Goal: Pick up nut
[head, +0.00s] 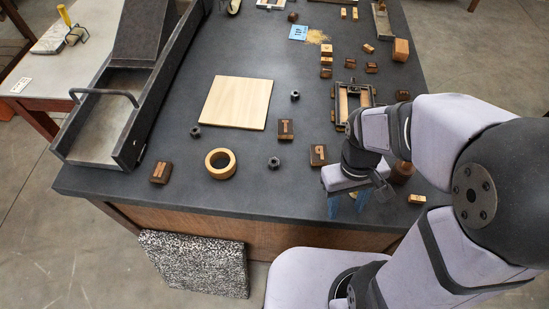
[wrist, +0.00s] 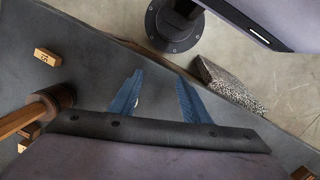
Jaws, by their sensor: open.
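Three small dark nuts stand on the dark bench top in the head view. One nut (head: 273,162) is right of a wooden ring, another nut (head: 195,131) is left of the pale board, and a third nut (head: 295,96) is right of that board. My gripper (head: 347,204) is over the bench's front edge, to the right of and nearer than the closest nut. Its blue fingers are apart and empty, and they also show in the wrist view (wrist: 160,98). No nut shows in the wrist view.
A wooden ring (head: 209,162), a pale board (head: 237,102) and dark type blocks (head: 318,154) lie around the nuts. A metal frame (head: 341,105) stands to the right. A long press bed (head: 96,128) lines the left side. A wooden-handled tool (wrist: 50,98) is near my gripper.

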